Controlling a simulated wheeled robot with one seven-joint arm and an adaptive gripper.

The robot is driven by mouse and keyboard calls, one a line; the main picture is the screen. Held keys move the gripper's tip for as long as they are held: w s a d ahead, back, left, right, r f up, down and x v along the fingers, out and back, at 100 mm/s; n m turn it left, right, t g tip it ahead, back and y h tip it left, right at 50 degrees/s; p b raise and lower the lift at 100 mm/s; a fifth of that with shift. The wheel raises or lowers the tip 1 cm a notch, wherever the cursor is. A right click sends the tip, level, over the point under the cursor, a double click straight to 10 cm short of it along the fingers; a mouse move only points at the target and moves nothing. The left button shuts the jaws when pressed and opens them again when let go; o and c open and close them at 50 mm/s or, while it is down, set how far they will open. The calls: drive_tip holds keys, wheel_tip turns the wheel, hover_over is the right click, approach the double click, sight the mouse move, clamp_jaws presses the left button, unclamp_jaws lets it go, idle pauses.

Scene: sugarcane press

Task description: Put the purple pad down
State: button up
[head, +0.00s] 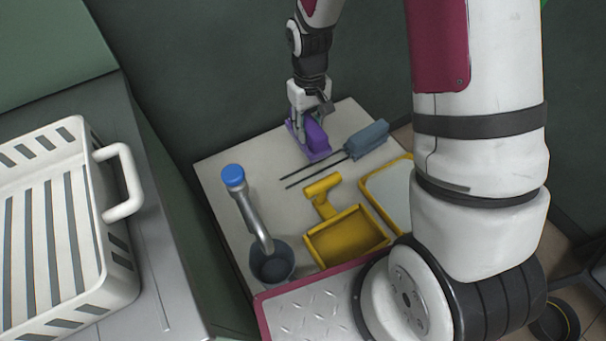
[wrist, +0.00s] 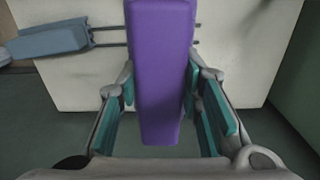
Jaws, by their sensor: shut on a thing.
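The purple pad (head: 316,137) is a block with a lighter purple flat part under it, at the far end of the pale table (head: 222,168). My gripper (head: 306,112) is above its back end, pointing down, shut on it. In the wrist view the purple pad (wrist: 161,60) runs lengthwise between the two teal-lined fingers of my gripper (wrist: 160,95). The pad is on or just over the table top; I cannot tell if it touches. The gripper hides its back end in the head view.
Right of the pad lies a grey-blue tool (head: 367,139) with two dark prongs. Nearer are a yellow scoop (head: 347,236), a yellow-rimmed tray (head: 372,190) and a dark cup (head: 272,262) holding a blue-capped grey tool (head: 247,205). A white basket (head: 118,265) stands left.

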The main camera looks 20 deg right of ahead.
drive_tip(key=shift+w+a+f+b, duration=0.15)
drive_tip(key=shift+f+b, duration=1)
drive_tip(key=shift+f, duration=2.45)
drive_tip(key=shift+w+f+b, duration=0.2)
drive_tip(key=shift+f+b, duration=0.9)
drive_tip(key=shift+f, duration=2.5)
drive_tip(key=shift+f, duration=0.1)
drive_tip(key=shift+f, duration=0.25)
drive_tip(key=o, duration=1.1)
drive_tip(key=shift+b, duration=0.3)
wheel_tip(320, 180, up, 13)
drive_tip(key=p, duration=0.4)
drive_tip(key=shift+f+p, duration=0.1)
drive_tip(key=shift+p, duration=0.2)
